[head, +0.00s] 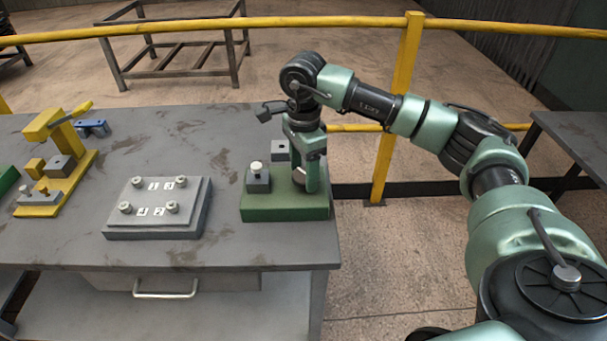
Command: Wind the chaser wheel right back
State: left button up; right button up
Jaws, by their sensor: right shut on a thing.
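A green base block (285,208) stands at the right end of the grey workbench. It carries a small grey block with a pale knob (257,178) at its left and another grey block (280,150) behind. My right gripper (305,183) points down over the right part of this base. It is shut on a part there, which I take to be the chaser wheel. Only a pale sliver of that part shows by the fingers, so its turned position cannot be told. My left gripper is out of view.
A yellow fixture (55,170) and a small blue part (95,127) stand farther left. A yellow rail (220,27) runs behind the workbench (235,250). Bare bench top separates the fixtures.

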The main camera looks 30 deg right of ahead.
aim_at(304, 175)
jog(key=shift+r+n+b, duration=0.1)
jog(key=shift+n+b, duration=0.45)
jog(key=shift+n, duration=1.05)
jog(key=o, duration=1.4)
jog(key=shift+c, duration=0.2)
jog(key=shift+s, duration=0.1)
notch_tip(304, 175, up, 8)
jog(key=shift+f+b, duration=0.1)
jog(key=shift+b, duration=0.3)
